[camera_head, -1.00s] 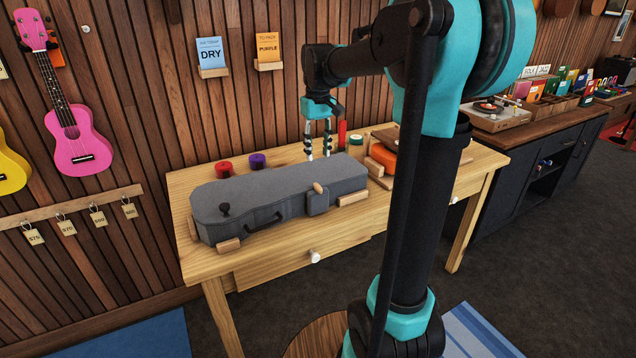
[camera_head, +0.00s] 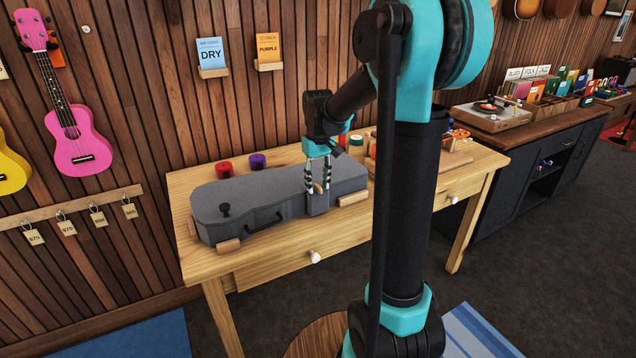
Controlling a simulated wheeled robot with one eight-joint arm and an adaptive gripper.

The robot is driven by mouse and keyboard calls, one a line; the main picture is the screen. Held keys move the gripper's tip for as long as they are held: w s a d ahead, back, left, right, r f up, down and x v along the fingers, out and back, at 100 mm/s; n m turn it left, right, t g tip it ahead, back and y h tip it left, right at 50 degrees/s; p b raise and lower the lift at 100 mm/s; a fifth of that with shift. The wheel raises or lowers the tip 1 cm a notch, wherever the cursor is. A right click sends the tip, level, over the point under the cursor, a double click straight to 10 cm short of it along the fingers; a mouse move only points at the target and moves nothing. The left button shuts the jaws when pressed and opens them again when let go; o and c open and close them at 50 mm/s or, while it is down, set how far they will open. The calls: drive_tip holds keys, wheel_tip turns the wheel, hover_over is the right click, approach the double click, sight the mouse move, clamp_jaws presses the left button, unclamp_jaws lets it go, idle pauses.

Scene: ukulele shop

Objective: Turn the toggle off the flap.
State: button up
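A grey ukulele case (camera_head: 262,194) lies closed on the wooden table, propped on small wooden blocks. A small grey flap (camera_head: 317,205) hangs over the case's front edge near its right end. A tan wooden toggle (camera_head: 318,187) sits at the top of the flap, partly hidden by the fingers. My gripper (camera_head: 318,184) points down over the flap, with one finger on each side of the toggle. A gap shows between the fingers; I cannot tell whether they touch the toggle.
A red spool (camera_head: 223,169) and a purple spool (camera_head: 257,161) stand behind the case on the table (camera_head: 290,250). Cards reading DRY (camera_head: 210,53) and PURPLE (camera_head: 268,48) are on the wall. My arm hides part of the table's right side.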

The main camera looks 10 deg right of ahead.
clamp_jaws()
drive_tip(key=shift+m, duration=0.3)
drive_tip(key=m, duration=0.8)
drive_tip(key=shift+m, duration=0.4)
drive_tip(key=m, duration=0.4)
drive_tip(key=shift+m, duration=2.2)
